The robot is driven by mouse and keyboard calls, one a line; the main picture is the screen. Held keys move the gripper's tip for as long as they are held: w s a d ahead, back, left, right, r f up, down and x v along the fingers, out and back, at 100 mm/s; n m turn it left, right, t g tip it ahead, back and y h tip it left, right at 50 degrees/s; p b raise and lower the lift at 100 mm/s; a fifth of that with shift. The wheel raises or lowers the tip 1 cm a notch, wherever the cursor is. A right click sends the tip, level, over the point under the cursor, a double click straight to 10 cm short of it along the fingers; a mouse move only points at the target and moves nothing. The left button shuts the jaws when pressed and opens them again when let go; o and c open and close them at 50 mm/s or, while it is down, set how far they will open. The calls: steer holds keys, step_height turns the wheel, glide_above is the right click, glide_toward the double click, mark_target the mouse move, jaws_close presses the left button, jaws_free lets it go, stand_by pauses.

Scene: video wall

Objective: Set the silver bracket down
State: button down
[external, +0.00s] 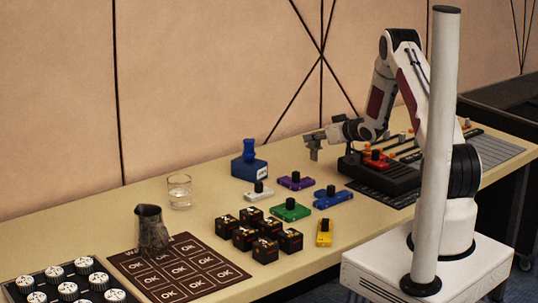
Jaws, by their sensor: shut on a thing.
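My gripper (314,146) is at the end of the arm, raised above the back part of the table and pointing left. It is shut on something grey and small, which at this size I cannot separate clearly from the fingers. This may be the silver bracket, but its outline is not clear. I see no other thing on the table that is plainly a silver bracket. The tan table (345,262) lies below, and the gripper is apart from the blocks on it.
Purple (296,181), green (290,210), blue (333,198), white and yellow blocks stand below. Black cubes (267,248), a blue box (249,168), a glass (179,191) and a metal jug (151,230) are leftward. A black rack (380,176) is rightward. Bare table lies behind the glass.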

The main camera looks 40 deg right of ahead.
mark_target(318, 147)
stand_by(0.3)
steer(key=shift+f, duration=1.9)
steer(key=shift+f, duration=0.1)
steer(key=c, duration=1.9)
jaws_free()
steer(key=shift+s+r, duration=0.2)
steer(key=shift+v, duration=5.8)
steer(key=shift+r, duration=0.1)
